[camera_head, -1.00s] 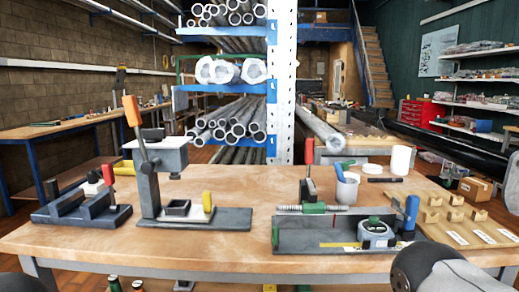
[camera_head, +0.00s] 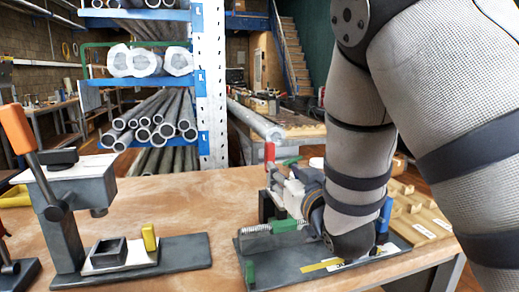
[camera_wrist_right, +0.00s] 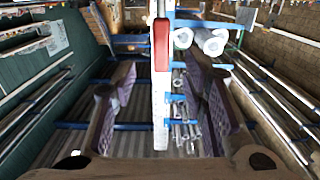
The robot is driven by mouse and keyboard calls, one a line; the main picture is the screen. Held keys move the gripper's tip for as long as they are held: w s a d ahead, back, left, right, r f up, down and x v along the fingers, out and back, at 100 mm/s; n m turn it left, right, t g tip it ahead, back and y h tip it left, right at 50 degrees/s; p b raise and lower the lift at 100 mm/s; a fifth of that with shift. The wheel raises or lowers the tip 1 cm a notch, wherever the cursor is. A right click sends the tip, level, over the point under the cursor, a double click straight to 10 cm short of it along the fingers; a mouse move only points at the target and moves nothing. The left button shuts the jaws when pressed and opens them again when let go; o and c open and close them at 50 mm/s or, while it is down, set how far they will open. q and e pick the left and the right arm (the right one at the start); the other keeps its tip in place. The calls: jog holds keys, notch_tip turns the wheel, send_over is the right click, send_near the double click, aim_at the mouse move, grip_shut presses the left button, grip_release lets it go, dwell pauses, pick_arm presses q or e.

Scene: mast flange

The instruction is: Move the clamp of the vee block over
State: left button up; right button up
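A red upright handle (camera_head: 269,152) stands behind the grey fixture (camera_head: 330,262) at the right of the bench. I take it as the clamp lever; its lower part and any vee block under it are hidden by my right arm. My right gripper (camera_head: 279,182) is beside the handle, low over the fixture. In the right wrist view the red handle (camera_wrist_right: 161,45) appears between the two spread fingers (camera_wrist_right: 165,88), with room on both sides and no visible contact. My left gripper is out of view.
A grey press-like stand (camera_head: 68,215) with an orange lever (camera_head: 17,128) is at the left. A spring (camera_head: 270,228) and a blue handle (camera_head: 384,215) on the fixture are close to my right arm. Wooden blocks (camera_head: 415,215) lie at the right. The bench middle (camera_head: 185,190) is clear.

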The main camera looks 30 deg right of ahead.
aim_at(271, 156)
jog(key=shift+w+r, duration=0.5)
jog(key=x, duration=1)
grip_shut()
